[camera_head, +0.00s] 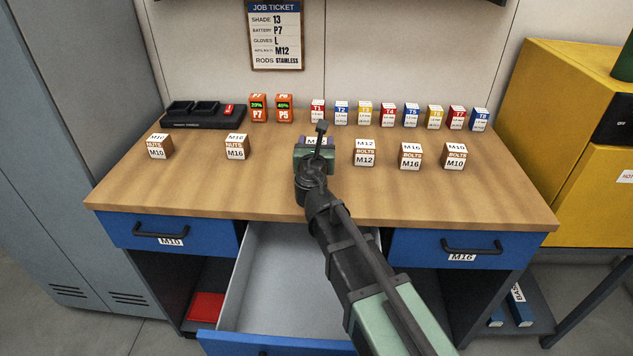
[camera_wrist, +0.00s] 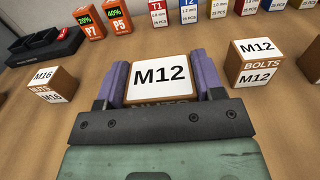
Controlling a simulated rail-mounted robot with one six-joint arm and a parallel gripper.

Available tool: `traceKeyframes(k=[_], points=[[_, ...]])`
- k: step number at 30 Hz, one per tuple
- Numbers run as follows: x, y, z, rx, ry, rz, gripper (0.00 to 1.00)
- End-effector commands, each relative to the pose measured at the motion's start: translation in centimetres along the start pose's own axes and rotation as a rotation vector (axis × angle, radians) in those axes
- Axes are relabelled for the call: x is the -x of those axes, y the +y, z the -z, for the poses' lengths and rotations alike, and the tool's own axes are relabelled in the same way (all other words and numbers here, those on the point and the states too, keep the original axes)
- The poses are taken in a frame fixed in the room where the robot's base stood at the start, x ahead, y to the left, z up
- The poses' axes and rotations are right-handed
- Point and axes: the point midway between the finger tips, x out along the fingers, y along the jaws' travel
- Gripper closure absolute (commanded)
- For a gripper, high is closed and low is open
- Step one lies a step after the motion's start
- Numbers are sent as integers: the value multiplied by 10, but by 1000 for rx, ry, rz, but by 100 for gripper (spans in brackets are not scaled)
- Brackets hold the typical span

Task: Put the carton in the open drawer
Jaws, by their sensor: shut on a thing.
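A carton with a white top marked M12 (camera_wrist: 160,76) sits between the two fingers of my gripper (camera_wrist: 161,88) in the wrist view. The lower word on its front is partly hidden and looks like NUTS. In the head view my gripper (camera_head: 316,148) is over the middle of the bench and hides most of this carton; I cannot tell whether it touches the bench top. The open drawer (camera_head: 250,275) is pulled out below the bench's front edge, in the middle. Its visible inside is empty; my arm covers its right part.
On the wooden bench (camera_head: 200,190) stand M10 nuts (camera_head: 160,147), M16 nuts (camera_head: 236,147), M12 bolts (camera_head: 364,153), M16 bolts (camera_head: 411,157) and M10 bolts (camera_head: 455,156) cartons. Batteries, a charger (camera_head: 200,115) and small boxes line the back. Shut drawers M10 (camera_head: 130,233) and M16 (camera_head: 420,248) flank the open one.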

Motion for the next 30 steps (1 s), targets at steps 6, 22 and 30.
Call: traceKeyframes(k=[6, 22, 30], points=[[0, 0, 15, 0, 0, 0, 77], [0, 0, 48, 0, 0, 0, 77], [0, 0, 48, 0, 0, 0, 13]])
